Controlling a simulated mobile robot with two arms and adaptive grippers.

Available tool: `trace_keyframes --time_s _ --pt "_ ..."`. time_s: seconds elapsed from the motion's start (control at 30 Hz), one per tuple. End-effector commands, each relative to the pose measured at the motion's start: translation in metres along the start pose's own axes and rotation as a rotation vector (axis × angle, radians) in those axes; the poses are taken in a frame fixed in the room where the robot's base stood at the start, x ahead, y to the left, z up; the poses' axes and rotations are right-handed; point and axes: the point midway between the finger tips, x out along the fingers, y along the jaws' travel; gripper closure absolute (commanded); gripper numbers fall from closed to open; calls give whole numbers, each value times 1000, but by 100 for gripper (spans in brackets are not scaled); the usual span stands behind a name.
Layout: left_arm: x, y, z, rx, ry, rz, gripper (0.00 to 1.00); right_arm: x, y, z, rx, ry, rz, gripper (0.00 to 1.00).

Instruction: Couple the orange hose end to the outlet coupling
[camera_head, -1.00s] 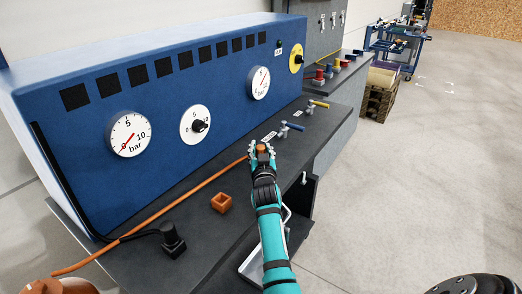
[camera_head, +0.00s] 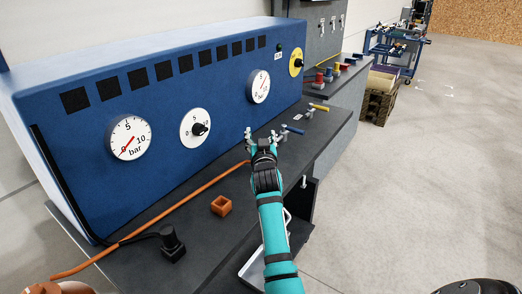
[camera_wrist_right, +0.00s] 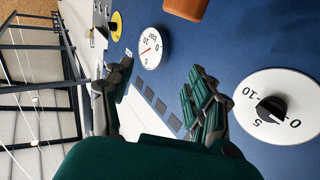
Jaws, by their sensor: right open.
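The orange hose (camera_head: 185,198) runs across the dark bench top and disappears at my right gripper. Its end is hidden by the gripper in the head view. My right gripper (camera_head: 262,136) is open, its fingers spread, above the bench in front of the blue panel. In the wrist view the open gripper (camera_wrist_right: 160,85) holds nothing, and an orange piece (camera_wrist_right: 187,7), seemingly the hose end, shows beyond the fingers at the top edge. A metal valve with a blue handle (camera_head: 293,129) stands just beyond the gripper. I cannot make out the outlet coupling or whether the hose end touches it. My left gripper is not in view.
The blue panel (camera_head: 160,110) with gauges and knobs stands along the bench's back. An orange square socket (camera_head: 221,205) and a black plug-like block (camera_head: 171,243) lie on the bench. A yellow-handled valve (camera_head: 318,107) stands farther back.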

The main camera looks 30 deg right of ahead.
Motion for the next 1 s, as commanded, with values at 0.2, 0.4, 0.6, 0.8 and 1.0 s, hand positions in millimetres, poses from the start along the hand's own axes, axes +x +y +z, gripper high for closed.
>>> trace_keyframes --time_s 0.2,0.4,0.6,0.8,1.0 --pt "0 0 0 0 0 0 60 0 0 -32 0 1 0 43" --pt "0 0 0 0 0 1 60 0 0 -38 -1 -1 0 43" --pt "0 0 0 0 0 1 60 0 0 -38 -1 -1 0 43" --pt "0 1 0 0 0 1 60 0 0 -38 -1 -1 0 43" --pt "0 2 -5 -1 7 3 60 0 0 -38 -1 -1 0 43"
